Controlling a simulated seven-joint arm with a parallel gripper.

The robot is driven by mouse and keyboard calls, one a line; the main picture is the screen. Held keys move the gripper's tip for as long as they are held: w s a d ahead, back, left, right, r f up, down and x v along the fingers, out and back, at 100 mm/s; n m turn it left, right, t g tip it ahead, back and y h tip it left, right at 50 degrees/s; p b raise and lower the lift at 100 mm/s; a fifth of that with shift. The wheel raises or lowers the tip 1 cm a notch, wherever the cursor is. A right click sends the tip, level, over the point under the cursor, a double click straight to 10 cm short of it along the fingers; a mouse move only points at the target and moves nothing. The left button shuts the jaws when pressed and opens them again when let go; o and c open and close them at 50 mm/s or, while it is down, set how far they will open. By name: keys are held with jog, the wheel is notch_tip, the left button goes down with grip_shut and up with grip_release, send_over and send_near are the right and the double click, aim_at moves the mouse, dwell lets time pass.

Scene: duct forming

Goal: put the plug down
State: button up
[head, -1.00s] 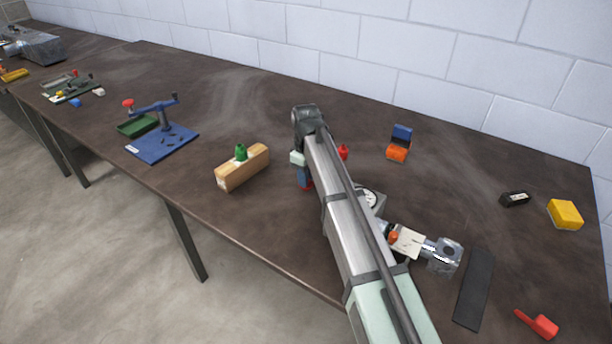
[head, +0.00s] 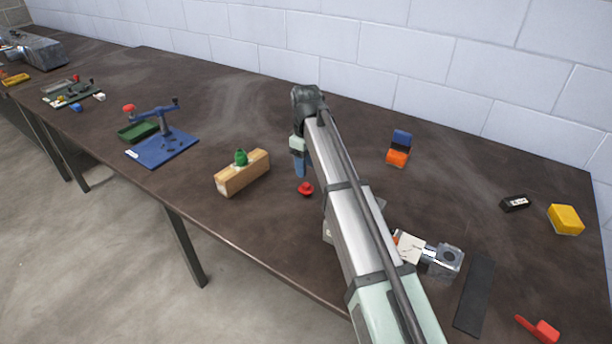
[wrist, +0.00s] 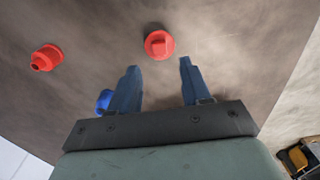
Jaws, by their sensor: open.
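A red plug (head: 305,188) rests on the table, just below my gripper (head: 299,172). In the wrist view the red plug (wrist: 160,44) lies just beyond the fingertips, between their lines and apart from them. My gripper (wrist: 158,66) is open, with its two blue fingers spread and nothing between them. A second red plug (wrist: 45,57) lies further left in the wrist view; my arm hides it in the head view. A green plug (head: 241,157) sits on a wooden block (head: 240,177) to the left of my gripper.
A blue-and-orange item (head: 398,150) stands right of my arm. A metal fitting (head: 446,258), black strip (head: 475,296), yellow block (head: 565,220) and red-handled item (head: 543,330) lie further right. A blue fixture (head: 163,148) stands left. A blue thing (wrist: 104,100) is partly hidden behind a finger.

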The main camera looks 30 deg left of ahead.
jog(key=shift+r, duration=2.7)
